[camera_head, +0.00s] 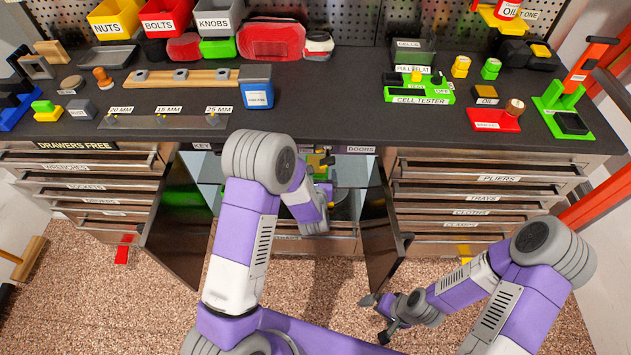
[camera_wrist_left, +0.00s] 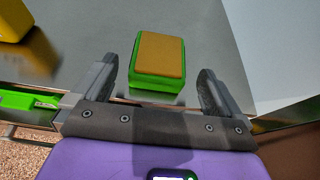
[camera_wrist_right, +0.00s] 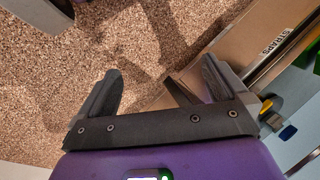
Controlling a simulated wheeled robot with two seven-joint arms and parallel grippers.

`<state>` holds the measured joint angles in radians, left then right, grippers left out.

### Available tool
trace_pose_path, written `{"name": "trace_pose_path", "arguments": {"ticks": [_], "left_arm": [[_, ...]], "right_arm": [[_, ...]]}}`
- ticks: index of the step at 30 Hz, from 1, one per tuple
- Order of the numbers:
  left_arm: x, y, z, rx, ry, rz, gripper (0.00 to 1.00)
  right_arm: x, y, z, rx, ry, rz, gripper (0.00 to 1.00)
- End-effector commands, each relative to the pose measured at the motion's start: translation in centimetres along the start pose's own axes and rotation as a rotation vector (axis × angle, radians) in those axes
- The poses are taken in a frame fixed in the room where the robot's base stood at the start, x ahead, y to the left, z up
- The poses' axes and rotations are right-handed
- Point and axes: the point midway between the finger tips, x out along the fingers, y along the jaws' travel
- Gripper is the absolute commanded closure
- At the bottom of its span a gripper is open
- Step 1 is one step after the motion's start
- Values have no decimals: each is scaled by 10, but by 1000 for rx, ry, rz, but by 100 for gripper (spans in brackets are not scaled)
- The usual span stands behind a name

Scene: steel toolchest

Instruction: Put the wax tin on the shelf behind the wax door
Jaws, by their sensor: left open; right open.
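A green block-shaped tin with a tan-orange top (camera_wrist_left: 157,62) stands on a grey shelf (camera_wrist_left: 75,50) in the left wrist view. No label on it is readable, so I cannot confirm it is the wax tin. My left gripper (camera_wrist_left: 160,88) is open, its fingers either side of the near end of this tin, not closed on it. In the head view my left arm reaches into the open middle cabinet and mostly hides that gripper. The left door (camera_head: 180,225) and right door (camera_head: 380,230) stand open; no wax label is readable. My right gripper (camera_head: 376,316) is open and empty, low over the floor.
A yellow object (camera_wrist_left: 14,22) sits at the left of the shelf. Drawer stacks (camera_head: 480,195) flank the cabinet. The worktop (camera_head: 330,110) above carries bins, tools and labelled holders. The right wrist view shows a drawer front marked STRAPS (camera_wrist_right: 262,62) beside speckled floor.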

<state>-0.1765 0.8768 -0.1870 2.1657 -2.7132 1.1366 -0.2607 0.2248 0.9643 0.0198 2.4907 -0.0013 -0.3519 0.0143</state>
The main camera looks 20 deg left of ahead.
Motion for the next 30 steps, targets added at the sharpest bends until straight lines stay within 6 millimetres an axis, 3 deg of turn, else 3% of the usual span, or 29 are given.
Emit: {"name": "trace_pose_path", "arguments": {"ticks": [3, 10, 30], "left_arm": [[-25, 0, 2, 1, 1, -2, 0], [-52, 0, 0, 0, 0, -1, 0], [-56, 2, -2, -4, 7, 8, 0]], "right_arm": [[-7, -2, 0, 0, 0, 0, 0], [-11, -4, 0, 0, 0, 0, 0], [-11, -4, 0, 0, 0, 0, 0]]}}
